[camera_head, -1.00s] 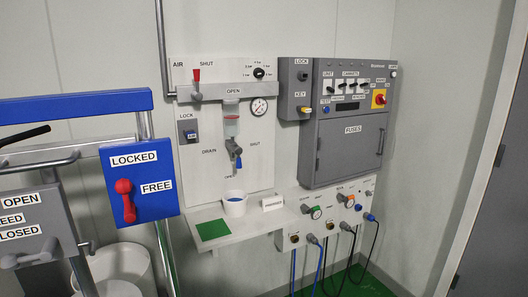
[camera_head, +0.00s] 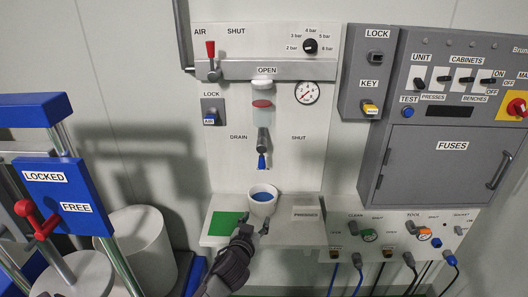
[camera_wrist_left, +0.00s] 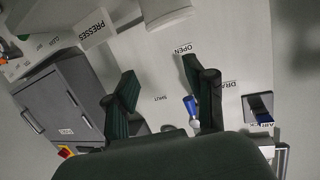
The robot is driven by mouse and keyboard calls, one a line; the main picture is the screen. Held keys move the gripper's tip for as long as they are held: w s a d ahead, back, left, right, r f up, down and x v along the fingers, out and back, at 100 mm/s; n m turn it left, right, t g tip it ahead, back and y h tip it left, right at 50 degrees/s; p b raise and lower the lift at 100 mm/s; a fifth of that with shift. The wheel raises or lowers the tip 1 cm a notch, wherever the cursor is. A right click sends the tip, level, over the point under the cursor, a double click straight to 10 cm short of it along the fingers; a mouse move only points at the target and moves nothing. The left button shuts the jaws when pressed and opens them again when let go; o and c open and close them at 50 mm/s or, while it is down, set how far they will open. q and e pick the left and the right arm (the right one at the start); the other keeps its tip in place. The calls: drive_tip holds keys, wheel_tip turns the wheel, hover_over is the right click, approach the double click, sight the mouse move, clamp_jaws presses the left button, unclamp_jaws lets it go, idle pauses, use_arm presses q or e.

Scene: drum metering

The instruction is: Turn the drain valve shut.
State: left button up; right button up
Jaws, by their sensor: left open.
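The drain valve (camera_head: 262,143) is a small grey body on the white wall panel, below a clear bowl with a red band. Its blue-tipped lever (camera_head: 262,161) points down, with DRAIN lettered to its left and SHUT to its right. The lever also shows in the left wrist view (camera_wrist_left: 191,107), beside one finger. My left gripper (camera_head: 252,229) is open and empty, below the valve and in front of the white cup, apart from the lever. Its two spread fingers (camera_wrist_left: 165,95) show in the wrist view. My right gripper is out of view.
A white cup (camera_head: 262,205) with blue inside stands on the shelf under the valve. A green pad (camera_head: 226,224) lies left of it and a PRESSES sign (camera_head: 306,214) stands right. A gauge (camera_head: 307,92) and a grey fuse cabinet (camera_head: 447,160) are to the right.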

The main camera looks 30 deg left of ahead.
use_arm(q)
drive_tip(key=n+t+y, duration=0.1)
drive_tip(key=t, duration=0.1)
approach(261, 163)
drive_tip(key=s, duration=0.2)
drive_tip(key=p+x, duration=0.1)
drive_tip(key=x, duration=0.3)
drive_tip(key=p+x, duration=0.1)
drive_tip(key=x, duration=0.3)
drive_tip(key=p+x, duration=0.1)
drive_tip(key=x, duration=0.3)
drive_tip(key=shift+w+d, duration=0.15)
drive_tip(key=shift+d, duration=0.1)
drive_tip(key=shift+w+a, duration=0.25)
drive_tip(key=shift+w, duration=0.35)
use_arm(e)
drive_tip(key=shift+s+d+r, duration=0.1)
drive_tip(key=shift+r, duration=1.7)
use_arm(q)
drive_tip(key=shift+c, duration=0.2)
clamp_jaws()
drive_tip(key=shift+f, duration=0.1)
